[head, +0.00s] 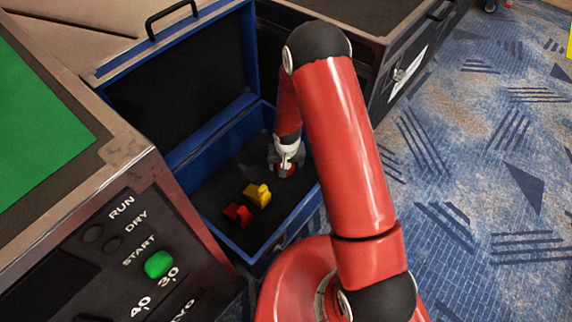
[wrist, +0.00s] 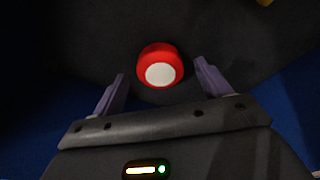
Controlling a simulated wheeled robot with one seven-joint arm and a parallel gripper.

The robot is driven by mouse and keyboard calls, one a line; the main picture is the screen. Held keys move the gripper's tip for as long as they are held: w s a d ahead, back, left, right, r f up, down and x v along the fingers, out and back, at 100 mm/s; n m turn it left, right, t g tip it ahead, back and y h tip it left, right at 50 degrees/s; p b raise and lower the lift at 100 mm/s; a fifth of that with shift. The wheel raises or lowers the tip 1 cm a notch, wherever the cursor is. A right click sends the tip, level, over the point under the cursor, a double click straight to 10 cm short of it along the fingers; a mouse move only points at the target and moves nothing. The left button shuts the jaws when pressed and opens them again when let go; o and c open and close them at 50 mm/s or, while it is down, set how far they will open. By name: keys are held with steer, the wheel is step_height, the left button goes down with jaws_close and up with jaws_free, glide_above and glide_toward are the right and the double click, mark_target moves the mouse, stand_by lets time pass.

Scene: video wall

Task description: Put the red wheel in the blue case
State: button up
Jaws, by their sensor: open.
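The red wheel (wrist: 160,64), round with a white centre, lies on the dark floor inside the open blue case (head: 277,240). In the head view a bit of the red wheel (head: 287,171) shows under my gripper (head: 285,162), which reaches down into the case near its right wall. In the wrist view the two fingers of my gripper (wrist: 160,72) are apart, one on each side of the wheel's near edge. The wheel lies mostly ahead of the fingertips and does not look gripped.
A yellow piece (head: 257,194) and a red block (head: 238,214) lie in the case, left of my gripper. The case's lid (head: 170,90) stands open behind. A control panel with a green button (head: 159,264) stands at the left. A dark case (head: 395,60) stands behind right. Blue carpet (head: 480,180) is clear at right.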

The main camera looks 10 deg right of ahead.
steer(key=s+d+r+t+p, duration=0.1)
steer(key=s+d+r, duration=0.15)
steer(key=r, duration=0.85)
steer(key=s+d+r, duration=0.2)
steer(key=s+r, duration=0.1)
steer(key=r, duration=0.8)
steer(key=s+d+r+t+p, duration=0.1)
steer(key=s+d+r, duration=0.15)
steer(key=r, duration=0.95)
steer(key=s+d+r+t, duration=0.1)
steer(key=s+r, duration=0.3)
steer(key=s, duration=0.4)
steer(key=s+d+r, duration=0.1)
steer(key=s+r, duration=0.4)
steer(key=s, duration=0.4)
steer(key=shift+d+r+t, duration=0.15)
steer(key=shift+r+t, duration=0.1)
steer(key=shift+t, duration=0.15)
step_height(320, 180, up, 8)
steer(key=p, duration=0.8)
steer(key=shift+r, duration=0.2)
